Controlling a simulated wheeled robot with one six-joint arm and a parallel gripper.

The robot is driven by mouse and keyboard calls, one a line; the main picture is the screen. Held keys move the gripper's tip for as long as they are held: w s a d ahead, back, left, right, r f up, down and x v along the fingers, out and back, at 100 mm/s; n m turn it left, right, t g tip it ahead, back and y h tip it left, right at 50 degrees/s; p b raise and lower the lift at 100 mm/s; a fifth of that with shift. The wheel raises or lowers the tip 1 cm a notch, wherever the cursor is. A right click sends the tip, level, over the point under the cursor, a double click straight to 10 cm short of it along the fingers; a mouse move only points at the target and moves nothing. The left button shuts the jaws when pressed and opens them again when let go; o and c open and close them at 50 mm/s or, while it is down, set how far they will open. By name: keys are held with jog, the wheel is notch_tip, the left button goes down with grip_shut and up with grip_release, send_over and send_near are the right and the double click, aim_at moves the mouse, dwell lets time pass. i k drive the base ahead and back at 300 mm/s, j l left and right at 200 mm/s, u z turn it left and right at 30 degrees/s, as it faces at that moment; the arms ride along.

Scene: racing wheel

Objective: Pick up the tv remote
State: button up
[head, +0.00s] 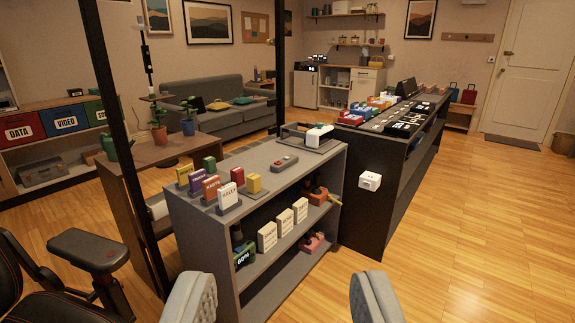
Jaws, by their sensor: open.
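My gripper (282,292) is open and empty, its two pale grey fingers apart at the bottom edge of the view. A small flat grey device with a reddish spot (285,162) lies on the top of the grey shelf unit (262,153). It may be the tv remote, but it is too small to tell. It is ahead of and well beyond my fingers. No other thing in view can be made out clearly as a tv remote.
Small coloured boxes (211,187) stand on the unit's near left top, and a white device (319,135) at its far end. A dark post (133,195) and a black chair (75,262) are on the left. A long dark counter (375,180) stands behind. Wooden floor (470,230) is clear on the right.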

aim_at(275, 168)
jog(key=i+l+u, duration=0.2)
jog(key=i+l, duration=0.2)
jog(key=i, duration=0.35)
jog(key=i+l+u, duration=0.15)
jog(key=i+l, duration=0.35)
jog(key=i, duration=0.25)
jog(key=i+l+u, duration=0.2)
jog(key=i+l, duration=0.45)
jog(key=i, duration=0.05)
